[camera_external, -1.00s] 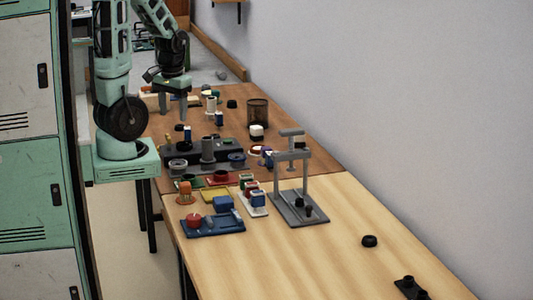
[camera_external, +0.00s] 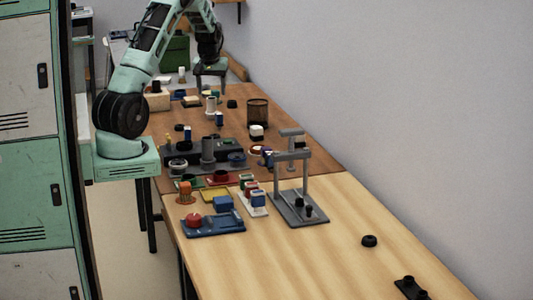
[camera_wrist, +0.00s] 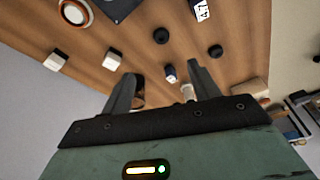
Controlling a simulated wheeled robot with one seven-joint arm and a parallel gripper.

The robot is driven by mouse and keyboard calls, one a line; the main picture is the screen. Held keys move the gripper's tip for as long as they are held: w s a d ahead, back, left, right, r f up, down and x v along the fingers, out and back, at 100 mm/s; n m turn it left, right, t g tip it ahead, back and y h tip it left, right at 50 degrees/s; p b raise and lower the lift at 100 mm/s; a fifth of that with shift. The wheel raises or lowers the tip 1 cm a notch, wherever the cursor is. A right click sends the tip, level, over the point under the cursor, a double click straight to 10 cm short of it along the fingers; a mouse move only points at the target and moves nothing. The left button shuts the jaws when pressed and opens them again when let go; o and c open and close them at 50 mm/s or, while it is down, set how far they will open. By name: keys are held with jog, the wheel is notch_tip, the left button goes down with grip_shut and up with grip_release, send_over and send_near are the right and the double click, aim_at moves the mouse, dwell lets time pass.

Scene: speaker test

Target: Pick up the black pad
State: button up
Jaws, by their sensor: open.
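My gripper (camera_external: 211,86) is open and empty, held above the far part of the brown table section. Its two fingers also show spread apart in the wrist view (camera_wrist: 165,75). Several small black things are in sight, and I cannot tell which is the pad. One dark piece (camera_external: 232,104) lies on the brown top below and right of my gripper. In the wrist view two round black pieces, one upper middle (camera_wrist: 161,35) and one farther right (camera_wrist: 215,51), lie apart beyond the fingertips. A black disc (camera_external: 370,241) lies alone on the light wood.
A mesh cup (camera_external: 257,111) stands near the wall edge. A grey press stand (camera_external: 291,157), a blue tray (camera_external: 202,230) and a dark fixture (camera_external: 180,153) crowd the middle. A black bracket (camera_external: 411,289) lies at the near right. The light wood is mostly clear.

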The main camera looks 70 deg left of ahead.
jog(key=a+f, duration=0.1)
jog(key=a, duration=0.1)
jog(key=p, duration=0.2)
send_over(219, 136)
jog(key=d, duration=0.1)
notch_tip(219, 136, down, 11)
jog(key=shift+s+f, duration=0.1)
jog(key=shift+s, duration=0.05)
notch_tip(219, 136, down, 4)
jog(key=shift+s+a+f+p, duration=0.15)
jog(key=shift+f+p, duration=0.1)
jog(key=shift+p, duration=0.35)
jog(key=shift+a+f, duration=0.15)
jog(key=shift+f, duration=0.4)
jog(key=c, duration=1.1)
